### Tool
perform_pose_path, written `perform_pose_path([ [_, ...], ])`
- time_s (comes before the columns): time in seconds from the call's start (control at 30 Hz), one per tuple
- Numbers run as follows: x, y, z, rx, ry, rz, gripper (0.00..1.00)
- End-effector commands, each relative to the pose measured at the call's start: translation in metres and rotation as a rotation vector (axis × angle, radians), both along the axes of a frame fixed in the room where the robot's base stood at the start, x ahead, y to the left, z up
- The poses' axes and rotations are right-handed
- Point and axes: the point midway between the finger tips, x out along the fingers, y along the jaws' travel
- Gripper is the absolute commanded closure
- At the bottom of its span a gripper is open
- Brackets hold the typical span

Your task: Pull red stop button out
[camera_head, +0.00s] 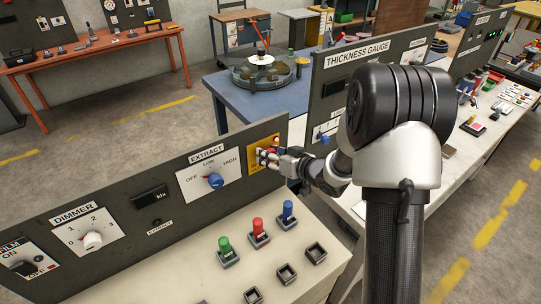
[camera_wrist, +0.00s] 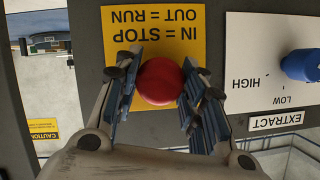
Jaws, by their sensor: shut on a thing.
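The red stop button (camera_wrist: 160,81) shows in the wrist view in front of a yellow plate (camera_wrist: 153,32) that reads "IN = STOP, OUT = RUN", upside down in that view. My gripper (camera_wrist: 160,88) has its two fingers on either side of the button and is shut on it. In the head view my gripper (camera_head: 270,157) reaches the yellow plate (camera_head: 256,146) at the right end of the dark panel. Part of the button (camera_head: 276,141) shows there above the fingers. How far out the button stands cannot be told.
The extract plate with a blue knob (camera_head: 215,181) is left of the yellow plate. A dimmer knob (camera_head: 93,241) is farther left. Green (camera_head: 226,250), red (camera_head: 258,232) and blue (camera_head: 288,212) pieces stand on the bench below. The thickness gauge panel (camera_head: 340,70) is behind my arm.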

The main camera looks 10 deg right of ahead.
Motion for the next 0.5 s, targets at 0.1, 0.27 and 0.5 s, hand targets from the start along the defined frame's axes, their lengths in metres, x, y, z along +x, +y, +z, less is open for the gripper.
perform_pose_path([
  [0.1, 0.000, 0.000, 0.000, 0.000, -0.001, 0.000, 1.00],
  [0.27, -0.002, -0.001, 0.000, 0.001, 0.000, 0.000, 1.00],
  [0.5, -0.017, -0.007, 0.000, 0.000, 0.001, 0.000, 1.00],
])
